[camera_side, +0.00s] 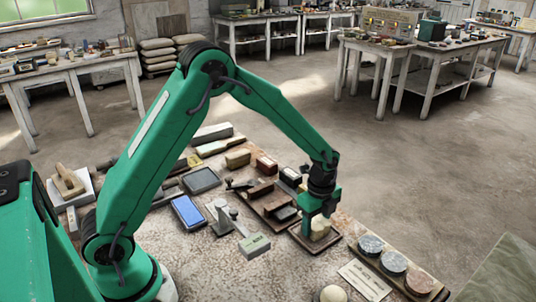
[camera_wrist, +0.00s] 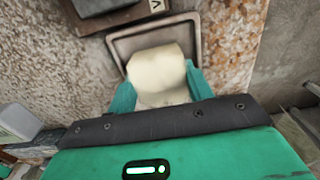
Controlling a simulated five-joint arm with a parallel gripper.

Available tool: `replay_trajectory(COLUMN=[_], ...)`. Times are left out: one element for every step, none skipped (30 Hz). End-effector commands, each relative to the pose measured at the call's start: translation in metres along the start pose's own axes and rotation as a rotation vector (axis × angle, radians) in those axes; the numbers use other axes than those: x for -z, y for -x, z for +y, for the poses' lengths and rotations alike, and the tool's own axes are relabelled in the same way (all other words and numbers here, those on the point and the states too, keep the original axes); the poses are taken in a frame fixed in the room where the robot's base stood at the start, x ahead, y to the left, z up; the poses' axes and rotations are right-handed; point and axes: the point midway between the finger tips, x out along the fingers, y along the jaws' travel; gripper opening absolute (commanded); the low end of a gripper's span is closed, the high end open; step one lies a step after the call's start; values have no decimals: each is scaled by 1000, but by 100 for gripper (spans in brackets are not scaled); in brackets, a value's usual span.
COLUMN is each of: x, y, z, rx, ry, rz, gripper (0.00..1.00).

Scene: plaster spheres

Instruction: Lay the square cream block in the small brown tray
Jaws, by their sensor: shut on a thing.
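The square cream block (camera_side: 320,229) is between the fingers of my gripper (camera_side: 317,222), which is shut on it. In the wrist view the block (camera_wrist: 157,70) shows large and pale between the two green fingertips (camera_wrist: 161,88). The small brown tray (camera_side: 301,238) lies under my gripper on the bench. Its raised rim (camera_wrist: 150,33) shows behind the block in the wrist view, and the block overlaps the tray's inside. I cannot tell whether the block touches the tray floor.
A larger brown tray with dark blocks (camera_side: 268,203) sits just left of the small tray. A rack of round discs (camera_side: 393,264) and a pale card (camera_side: 365,280) lie to the right. A pale box (camera_side: 254,246) and a cream sphere (camera_side: 333,294) are nearer the camera.

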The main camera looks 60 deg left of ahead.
Motion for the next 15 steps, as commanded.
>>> replay_trajectory(x=[0,0,0,0,0,0,0,0,0,0,0,0,0,0,0], y=[0,-1,-1,-2,-2,-3,-3,-3,-3,-3,-3,-3,-3,-3,-3], z=[0,0,0,0,0,0,0,0,0,0,0,0,0,0,0], rx=[1,1,1,1,1,1,2,2,2,2,2,2,1,1,1], ry=[0,0,0,0,0,0,0,0,0,0,0,0,0,0,0], rz=[0,0,0,0,0,0,0,0,0,0,0,0,0,0,0], gripper=[19,19,19,19,19,19,53,59,66,72,76,76,76,76,76])
